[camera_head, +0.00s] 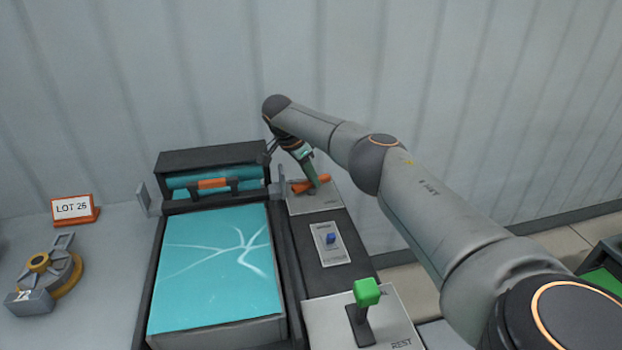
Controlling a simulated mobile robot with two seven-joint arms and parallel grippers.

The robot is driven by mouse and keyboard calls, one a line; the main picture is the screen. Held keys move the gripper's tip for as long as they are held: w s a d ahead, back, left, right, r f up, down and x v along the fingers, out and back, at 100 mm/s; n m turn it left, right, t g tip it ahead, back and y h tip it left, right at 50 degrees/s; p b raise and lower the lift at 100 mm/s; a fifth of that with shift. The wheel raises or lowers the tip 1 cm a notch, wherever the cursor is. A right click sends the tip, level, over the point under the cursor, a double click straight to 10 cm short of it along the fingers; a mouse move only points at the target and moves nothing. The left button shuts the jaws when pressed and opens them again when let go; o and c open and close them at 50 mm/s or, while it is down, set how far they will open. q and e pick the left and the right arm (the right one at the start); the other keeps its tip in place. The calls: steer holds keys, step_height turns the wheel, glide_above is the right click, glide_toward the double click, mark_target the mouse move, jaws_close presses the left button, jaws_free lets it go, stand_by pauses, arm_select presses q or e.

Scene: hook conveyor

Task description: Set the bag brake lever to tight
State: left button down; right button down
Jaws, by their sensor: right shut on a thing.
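An orange lever (299,187) stands on a light metal plate (318,201) at the back, right of the machine with the teal bag (212,270). My right gripper (312,180) reaches down from the right arm and is shut on this orange lever. The gripper and arm hide part of the lever. The plate's lettering is too small to read, so I cannot tell which setting the lever is at. My left gripper is not in view.
A blue switch (330,239) sits on a small plate nearer me. A green-knobbed lever (367,292) stands on a front plate marked REST. An orange LOT 26 sign (76,209) and a grey and yellow device (48,270) are at the left. A corrugated wall closes the back.

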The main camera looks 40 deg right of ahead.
steer(key=shift+r+m, duration=0.1)
steer(key=shift+m, duration=0.4)
steer(key=c, duration=0.7)
jaws_free()
steer(key=v, duration=1.2)
steer(key=shift+w+r, duration=0.15)
steer(key=shift+r, duration=0.05)
